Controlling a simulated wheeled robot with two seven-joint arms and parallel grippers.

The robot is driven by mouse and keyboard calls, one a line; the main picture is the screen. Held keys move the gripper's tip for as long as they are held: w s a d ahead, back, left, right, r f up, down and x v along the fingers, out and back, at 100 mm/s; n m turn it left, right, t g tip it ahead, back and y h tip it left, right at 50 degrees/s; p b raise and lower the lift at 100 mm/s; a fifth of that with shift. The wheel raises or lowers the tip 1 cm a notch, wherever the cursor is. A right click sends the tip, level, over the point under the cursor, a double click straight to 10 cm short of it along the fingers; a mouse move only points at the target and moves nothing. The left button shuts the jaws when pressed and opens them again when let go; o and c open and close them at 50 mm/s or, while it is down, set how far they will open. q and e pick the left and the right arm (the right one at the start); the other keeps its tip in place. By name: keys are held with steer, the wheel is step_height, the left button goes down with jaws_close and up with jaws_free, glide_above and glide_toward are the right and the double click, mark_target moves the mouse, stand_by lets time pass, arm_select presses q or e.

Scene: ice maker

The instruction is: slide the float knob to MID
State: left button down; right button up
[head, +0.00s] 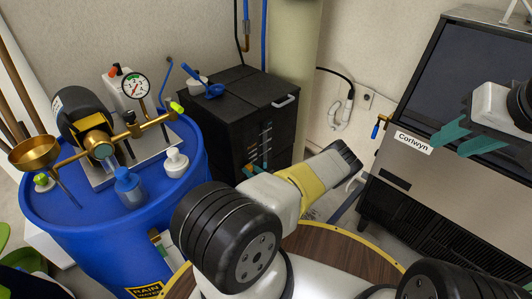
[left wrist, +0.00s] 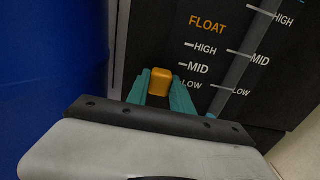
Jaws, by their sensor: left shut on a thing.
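The float knob is a small orange block (left wrist: 160,84) on the dark front panel (left wrist: 150,35) in the left wrist view. It sits at about the LOW mark of the FLOAT scale (left wrist: 207,23), below MID (left wrist: 198,68). My left gripper (left wrist: 161,76) has its teal fingers shut on the knob, one on each side. In the head view my left gripper (head: 254,168) is at the front of the black cabinet (head: 225,110), mostly hidden behind my arm. My right gripper (head: 447,146) is open and empty in front of the ice maker (head: 425,175).
A second HIGH, MID, LOW scale (left wrist: 260,60) lies right of the float scale. A blue barrel (head: 75,230) with brass fittings and a gauge (head: 136,85) stands to the left, close to the cabinet. A round wooden table (head: 345,255) is in front.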

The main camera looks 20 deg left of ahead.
arm_select(q)
steer(key=shift+r, duration=1.35)
steer(key=c, duration=1.1)
jaws_free()
steer(key=shift+f, duration=0.1)
steer(key=v, duration=0.7)
